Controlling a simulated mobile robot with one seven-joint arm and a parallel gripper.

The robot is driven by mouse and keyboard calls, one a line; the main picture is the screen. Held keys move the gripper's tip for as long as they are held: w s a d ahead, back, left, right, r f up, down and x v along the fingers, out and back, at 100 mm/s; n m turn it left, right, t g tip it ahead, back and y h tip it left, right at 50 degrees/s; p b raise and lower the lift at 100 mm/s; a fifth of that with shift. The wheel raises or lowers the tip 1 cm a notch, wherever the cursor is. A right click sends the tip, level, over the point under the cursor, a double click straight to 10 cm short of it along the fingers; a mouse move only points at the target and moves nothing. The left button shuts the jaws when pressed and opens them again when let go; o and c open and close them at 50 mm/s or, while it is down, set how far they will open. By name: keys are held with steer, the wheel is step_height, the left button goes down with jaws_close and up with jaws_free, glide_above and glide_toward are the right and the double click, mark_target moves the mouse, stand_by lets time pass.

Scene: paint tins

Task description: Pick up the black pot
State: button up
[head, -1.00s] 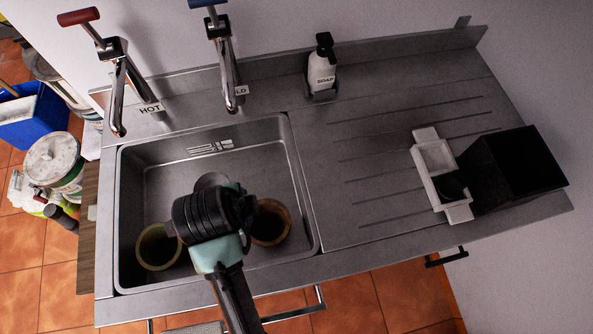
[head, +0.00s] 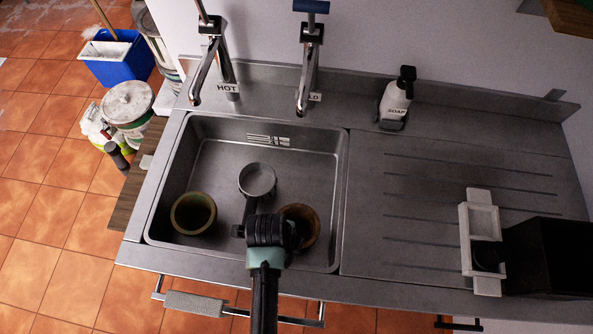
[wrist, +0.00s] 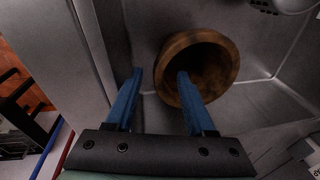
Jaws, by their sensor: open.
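No pot in the sink looks plainly black. A brown-rimmed pot with a dark inside (head: 307,236) stands at the sink's front right; it also shows in the wrist view (wrist: 224,44). A yellow-green rimmed pot (head: 193,214) stands to its left. A large black square container (head: 548,258) is on the drainboard at the right. In the head view my wrist partly covers this pot and hides the fingers.
The steel sink (head: 160,190) walls surround the pots. A round grey item (head: 257,180) shows just behind my wrist. Two taps (head: 308,60) stand behind the sink. A soap bottle (head: 396,102) and a white tray (head: 481,222) are to the right. The middle drainboard is clear.

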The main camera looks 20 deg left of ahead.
steer(key=shift+w+d+f, duration=0.1)
steer(key=shift+w+f, duration=0.05)
steer(key=shift+f, duration=0.6)
steer(key=shift+w+d+f, duration=0.1)
steer(key=shift+f, duration=0.65)
jaws_close()
